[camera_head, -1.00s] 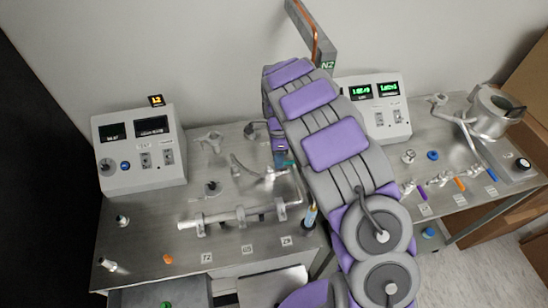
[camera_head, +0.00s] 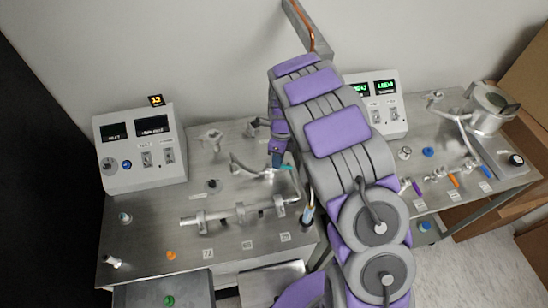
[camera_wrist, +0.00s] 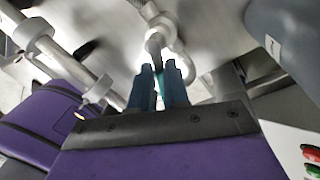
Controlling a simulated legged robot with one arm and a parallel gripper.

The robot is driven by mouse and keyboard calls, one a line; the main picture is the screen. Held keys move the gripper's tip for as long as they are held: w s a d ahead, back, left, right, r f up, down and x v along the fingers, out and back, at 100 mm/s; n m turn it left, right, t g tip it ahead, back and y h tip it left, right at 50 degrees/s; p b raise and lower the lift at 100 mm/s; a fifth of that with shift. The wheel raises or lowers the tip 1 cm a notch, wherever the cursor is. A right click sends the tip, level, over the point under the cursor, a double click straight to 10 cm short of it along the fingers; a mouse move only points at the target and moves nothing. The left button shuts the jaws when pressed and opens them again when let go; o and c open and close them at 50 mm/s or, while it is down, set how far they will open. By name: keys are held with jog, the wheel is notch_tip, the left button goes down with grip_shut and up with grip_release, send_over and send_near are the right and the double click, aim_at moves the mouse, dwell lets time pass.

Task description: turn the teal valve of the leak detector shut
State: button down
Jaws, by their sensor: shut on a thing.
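The teal valve handle (camera_head: 287,167) shows as a thin teal strip on the pipework of the left bench, just below my gripper (camera_head: 278,160). In the wrist view, my gripper (camera_wrist: 159,88) has its two dark blue fingers close together around a narrow teal piece (camera_wrist: 158,76). The fingers hide most of the handle, so I cannot read its exact angle. A metal valve body and pipe (camera_wrist: 154,42) lie just beyond the fingertips. My arm covers part of the bench in the head view.
A control box (camera_head: 140,150) with dark screens stands on the left bench (camera_head: 150,215). A horizontal pipe (camera_head: 235,215) runs in front of my gripper. A second control box (camera_head: 376,105) and a metal pot (camera_head: 488,112) stand on the right bench.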

jog(key=shift+d, duration=0.3)
jog(key=c, duration=1.5)
grip_release()
jog(key=shift+c, duration=0.2)
jog(key=o, duration=0.4)
jog(key=shift+s+d, duration=0.1)
jog(key=shift+d, duration=0.3)
jog(key=shift+o, duration=0.2)
jog(key=shift+a, duration=0.45)
jog(key=shift+a+r, duration=0.1)
jog(key=shift+r, duration=0.15)
jog(key=w+r, duration=0.1)
jog(key=r, duration=0.7)
jog(key=w+d+r+p, duration=0.1)
jog(key=w+r, duration=0.1)
jog(key=r, duration=0.6)
jog(key=shift+w+d+r, duration=0.2)
jog(key=shift+w+d, duration=0.05)
jog(key=shift+d, duration=0.05)
jog(key=shift+d, duration=0.1)
